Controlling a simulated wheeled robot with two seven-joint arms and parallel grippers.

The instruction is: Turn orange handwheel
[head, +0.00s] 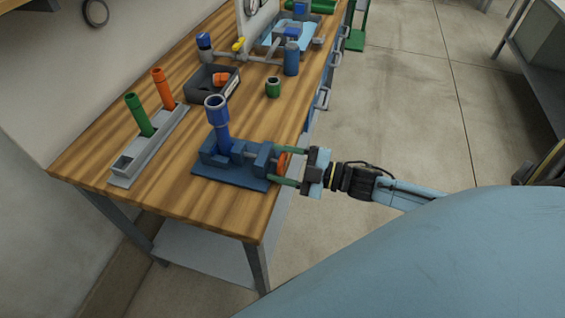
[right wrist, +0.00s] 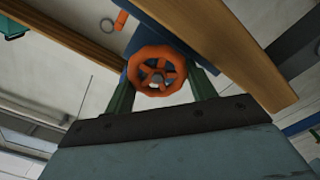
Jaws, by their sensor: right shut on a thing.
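The orange handwheel (head: 283,163) is on the right end of a blue vise-like fixture (head: 232,170) at the front right edge of the wooden bench. In the right wrist view the handwheel (right wrist: 156,71) shows its spokes and hub, between the two green fingers. My right gripper (head: 285,166) reaches in from the right and is shut on the handwheel, one finger on each side of its rim. A blue tube with an open ring top (head: 217,112) stands upright in the fixture. My left gripper is not in view.
A grey rack (head: 148,146) with a green and an orange tube stands left on the bench (head: 180,207). Behind are a dark bin (head: 205,88), a green cup (head: 273,87), a blue cylinder (head: 291,59) and piping. Floor right of the bench is open.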

